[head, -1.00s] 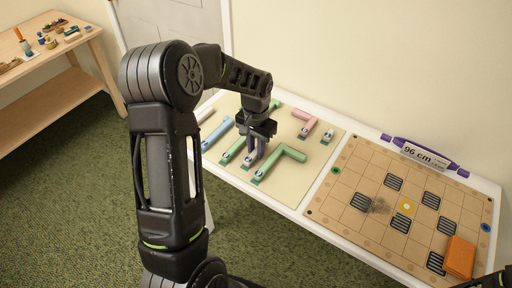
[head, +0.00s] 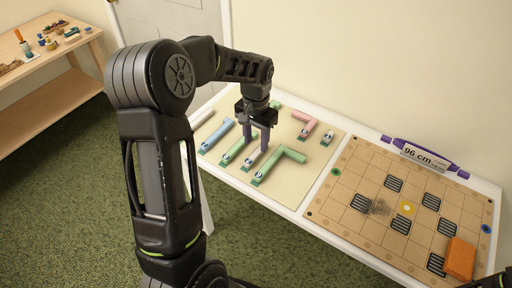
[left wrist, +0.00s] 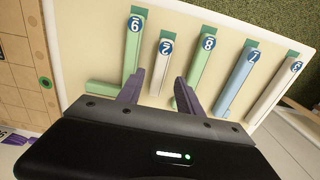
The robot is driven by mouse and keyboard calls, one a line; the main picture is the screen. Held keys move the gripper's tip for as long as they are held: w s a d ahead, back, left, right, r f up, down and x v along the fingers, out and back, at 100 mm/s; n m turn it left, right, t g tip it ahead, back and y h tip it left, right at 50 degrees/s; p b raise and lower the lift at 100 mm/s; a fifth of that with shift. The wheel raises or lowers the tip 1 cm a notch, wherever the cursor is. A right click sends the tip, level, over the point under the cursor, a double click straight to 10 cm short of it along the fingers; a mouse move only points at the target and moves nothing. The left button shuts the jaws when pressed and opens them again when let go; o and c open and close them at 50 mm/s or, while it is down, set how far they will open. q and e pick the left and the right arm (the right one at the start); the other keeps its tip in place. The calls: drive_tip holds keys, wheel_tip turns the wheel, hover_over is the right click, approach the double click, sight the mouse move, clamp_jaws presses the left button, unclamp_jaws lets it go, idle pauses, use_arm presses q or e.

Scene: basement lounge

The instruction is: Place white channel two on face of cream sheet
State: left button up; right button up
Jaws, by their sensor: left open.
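White channel two (head: 251,161) is a short pale piece with a blue round label. It lies on the cream sheet (head: 290,187), between a straight green channel and an L-shaped green one. In the left wrist view the number 2 shows on channel two (left wrist: 157,75), and the cream sheet (left wrist: 90,40) lies under it. My left gripper (head: 257,150) is open just above channel two, fingers pointing down. In the left wrist view its fingertips (left wrist: 158,87) stand apart on either side of the channel's near end, holding nothing.
Blue channel seven (head: 216,136), green channel eight (head: 236,149), the L-shaped green channel (head: 284,162) and a pink channel (head: 305,123) lie close around. A tan grid board (head: 345,180) with an orange block (head: 460,258) is to the right.

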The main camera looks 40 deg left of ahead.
sight(256, 153)
use_arm(q)
wheel_tip(256, 153, up, 8)
